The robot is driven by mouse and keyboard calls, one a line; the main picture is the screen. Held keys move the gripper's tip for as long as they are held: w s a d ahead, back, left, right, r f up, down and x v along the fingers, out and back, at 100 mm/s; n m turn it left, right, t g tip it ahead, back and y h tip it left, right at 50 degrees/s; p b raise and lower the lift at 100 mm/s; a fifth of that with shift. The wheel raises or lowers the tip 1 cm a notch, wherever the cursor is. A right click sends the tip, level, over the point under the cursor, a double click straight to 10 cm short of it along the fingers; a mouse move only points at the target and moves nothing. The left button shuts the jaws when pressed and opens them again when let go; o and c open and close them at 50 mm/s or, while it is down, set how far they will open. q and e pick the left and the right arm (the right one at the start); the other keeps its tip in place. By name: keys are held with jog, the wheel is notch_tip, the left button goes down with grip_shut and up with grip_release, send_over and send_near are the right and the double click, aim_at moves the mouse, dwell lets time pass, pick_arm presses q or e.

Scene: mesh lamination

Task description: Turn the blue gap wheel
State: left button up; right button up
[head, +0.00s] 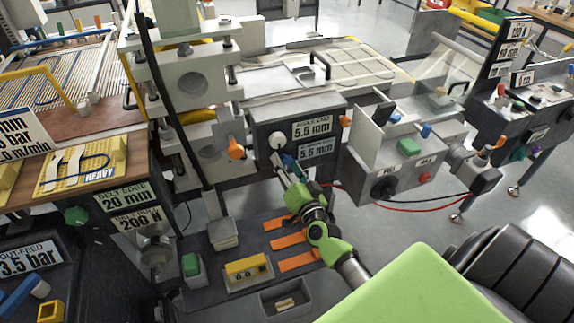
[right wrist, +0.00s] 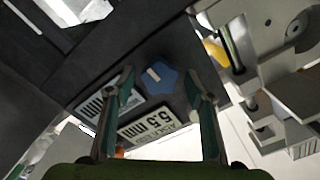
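The blue gap wheel (right wrist: 161,76) is a small faceted knob with a pale mark, on the dark underside-lit panel in the right wrist view. In the head view the blue wheel (head: 289,161) is mostly hidden by my gripper. My right gripper (head: 283,163) reaches up to the panel from below. In the right wrist view its two fingers (right wrist: 160,82) are spread apart, one on each side of the wheel, with visible space between them and it. I cannot tell how deep the fingertips reach. My left gripper is not in view.
A white knob (head: 277,141) and orange knobs (head: 235,149) are close by. A grey control box (head: 398,160) stands to the right. Orange strips (head: 285,242) lie on the lower deck.

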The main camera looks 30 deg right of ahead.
jog(key=shift+s, duration=0.1)
jog(key=v, duration=1.1)
jog(key=shift+s+a, duration=0.2)
jog(key=shift+s, duration=0.2)
jog(key=shift+f, duration=0.1)
